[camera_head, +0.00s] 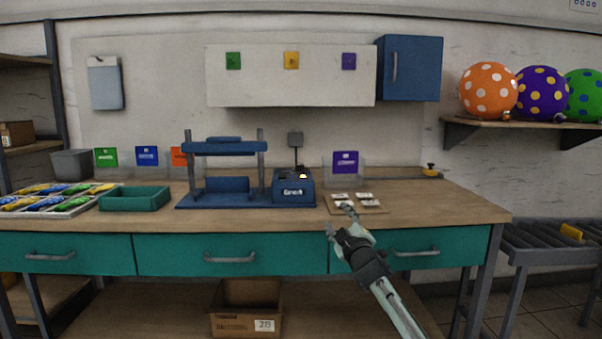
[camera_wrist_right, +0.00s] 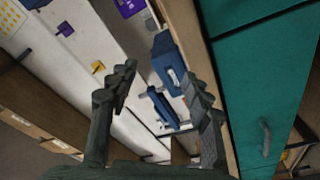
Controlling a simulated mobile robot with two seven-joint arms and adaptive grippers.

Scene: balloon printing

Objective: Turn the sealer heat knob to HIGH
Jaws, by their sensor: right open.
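The blue sealer (camera_head: 227,185) stands on the workbench, left of centre, with an upright frame and a crossbar. Its blue control box (camera_head: 293,190) is at its right end, with a white label on the front and a small bright yellowish spot on top. The heat knob and its setting are too small to make out. My right gripper (camera_head: 339,219) is open and empty at the bench's front edge, right of and nearer than the control box, apart from it. In the right wrist view, blue sealer parts (camera_wrist_right: 166,66) show beyond the open fingers (camera_wrist_right: 160,84). My left gripper is not in view.
A board with several small cards (camera_head: 372,203) lies just beyond my right gripper. A purple-labelled clear holder (camera_head: 345,165) stands behind it. A green tray (camera_head: 134,198) is left of the sealer. The benchtop's right end is mostly clear. Drawer handles (camera_head: 413,252) stick out below.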

